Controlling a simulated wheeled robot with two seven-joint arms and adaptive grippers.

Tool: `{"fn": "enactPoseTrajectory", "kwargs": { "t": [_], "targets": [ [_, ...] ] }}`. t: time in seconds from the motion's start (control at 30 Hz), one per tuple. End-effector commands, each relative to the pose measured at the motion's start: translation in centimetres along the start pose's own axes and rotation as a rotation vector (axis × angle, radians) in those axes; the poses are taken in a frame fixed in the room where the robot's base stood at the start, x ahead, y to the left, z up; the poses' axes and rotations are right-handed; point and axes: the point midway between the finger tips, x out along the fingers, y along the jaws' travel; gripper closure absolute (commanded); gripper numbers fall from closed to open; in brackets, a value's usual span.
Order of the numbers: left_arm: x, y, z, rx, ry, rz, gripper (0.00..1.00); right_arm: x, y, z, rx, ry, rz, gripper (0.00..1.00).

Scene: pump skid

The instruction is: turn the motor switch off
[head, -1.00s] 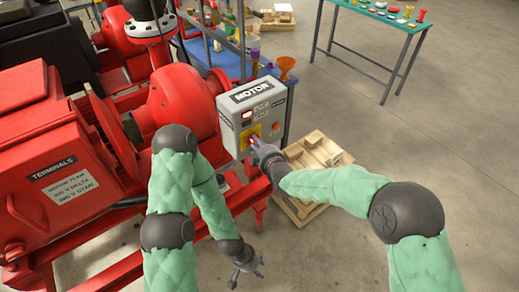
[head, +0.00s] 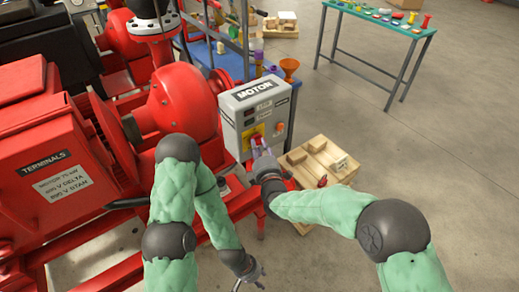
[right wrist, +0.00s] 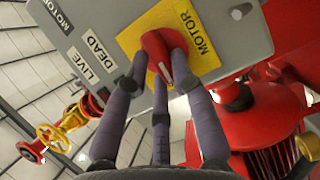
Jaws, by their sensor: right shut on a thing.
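The grey motor control box (head: 236,103), marked MOTOR, stands beside the red machine. In the right wrist view its red switch knob (right wrist: 152,45) sits on a yellow plate (right wrist: 203,22) marked MOTOR. The plate (head: 248,133) also shows in the head view, partly behind my gripper. My right gripper (right wrist: 165,75) is shut on the red knob, with fingers on both sides of its handle. In the head view my right gripper (head: 262,155) reaches the box front from the right. My left gripper (head: 252,275) is low at the bottom, empty, with fingers spread.
Labels LIVE (right wrist: 83,65) and DEAD (right wrist: 101,49) are beside the plate. Red motor housing (head: 70,150) fills the left. A wooden pallet (head: 325,160) lies on the floor behind my right arm. A green-topped table (head: 385,17) stands at the back right. The floor between is clear.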

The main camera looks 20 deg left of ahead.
Motion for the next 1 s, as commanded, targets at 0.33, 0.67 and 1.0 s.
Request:
{"fn": "enactPoseTrajectory", "kwargs": {
  "t": [0.33,0.67,1.0],
  "targets": [
    [0.51,-0.18,-0.02,0.000,0.000,0.000,0.60,-0.05,-0.25,-0.14,-0.062,0.003,0.022,1.00],
    [0.50,-0.18,-0.02,0.000,0.000,0.000,0.60,-0.06,-0.25,-0.15,-0.064,0.003,0.023,1.00],
    [0.50,-0.18,-0.02,0.000,0.000,0.000,0.60,-0.04,-0.19,-0.10,-0.062,0.002,0.024,0.51]
  ]
}}
